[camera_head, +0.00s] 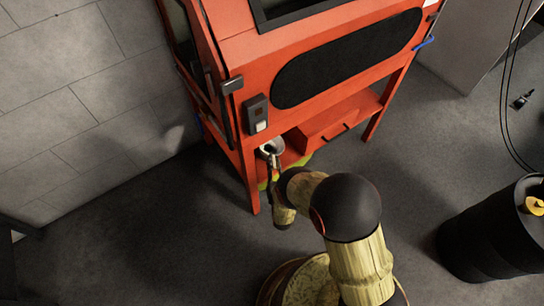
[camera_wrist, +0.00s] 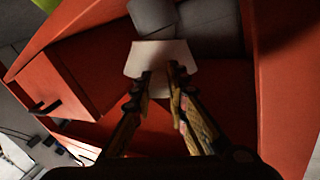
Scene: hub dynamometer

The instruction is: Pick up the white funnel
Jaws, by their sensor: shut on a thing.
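The white funnel (camera_wrist: 160,56) shows in the wrist view straight ahead of my fingertips, its pale wall widening away from me. It also shows small in the head view (camera_head: 271,145), by the lower opening of the red cabinet, with a dark inside. My gripper (camera_wrist: 160,82) is shut on the funnel's near part, one finger at each side. In the head view my gripper (camera_head: 272,164) is small and partly hidden by my wrist. I cannot tell whether the funnel touches the shelf.
The red cabinet (camera_head: 233,50) has legs and a low shelf with a red drawer (camera_wrist: 60,85). Grey blocks (camera_wrist: 208,20) lie beyond the funnel. A black barrel (camera_head: 487,235) stands at right, with cables near it. The grey floor (camera_head: 420,140) between is clear.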

